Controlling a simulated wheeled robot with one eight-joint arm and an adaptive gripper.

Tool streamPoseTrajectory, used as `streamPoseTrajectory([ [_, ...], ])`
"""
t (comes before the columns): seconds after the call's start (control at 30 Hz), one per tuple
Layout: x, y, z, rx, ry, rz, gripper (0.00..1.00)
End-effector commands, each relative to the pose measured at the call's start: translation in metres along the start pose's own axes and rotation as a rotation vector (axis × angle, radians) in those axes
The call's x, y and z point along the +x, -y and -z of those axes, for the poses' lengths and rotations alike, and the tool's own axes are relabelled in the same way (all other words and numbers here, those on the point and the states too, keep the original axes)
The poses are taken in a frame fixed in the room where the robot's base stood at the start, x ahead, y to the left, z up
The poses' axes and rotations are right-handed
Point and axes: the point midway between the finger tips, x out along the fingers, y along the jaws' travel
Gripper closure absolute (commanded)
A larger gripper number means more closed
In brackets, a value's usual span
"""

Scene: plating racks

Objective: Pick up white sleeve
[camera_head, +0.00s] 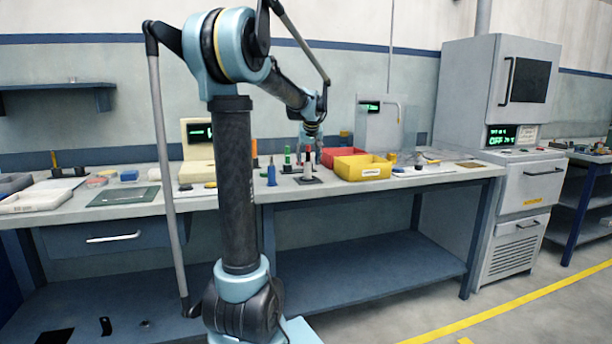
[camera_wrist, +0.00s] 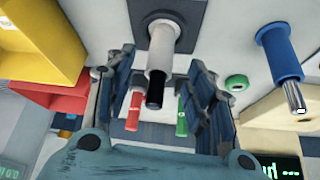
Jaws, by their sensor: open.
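The white sleeve (camera_wrist: 161,46) stands on a dark square base in the wrist view, with a black tip sticking out of its end. It also shows upright on the bench in the head view (camera_head: 307,171). My gripper (camera_wrist: 161,62) is open, with one finger on each side of the sleeve in the wrist view. The fingers appear apart from it, and how far they reach along it is hard to tell. In the head view my gripper (camera_head: 311,130) points down above the sleeve.
A blue sleeve (camera_wrist: 279,52) stands to the right in the wrist view. Red (camera_wrist: 133,110) and green (camera_wrist: 181,115) pieces show between the fingers, beyond the sleeve. Yellow (camera_head: 362,168) and red (camera_head: 342,153) bins stand close on the right in the head view.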

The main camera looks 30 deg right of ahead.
Motion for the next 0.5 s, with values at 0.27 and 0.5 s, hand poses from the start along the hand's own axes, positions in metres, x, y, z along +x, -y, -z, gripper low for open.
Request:
streamPoseTrajectory([
  [0.27,0.034,0.001,-0.001,-0.002,0.0,0.0,0.51],
  [0.5,0.05,0.001,-0.001,-0.001,0.0,-0.001,0.51],
])
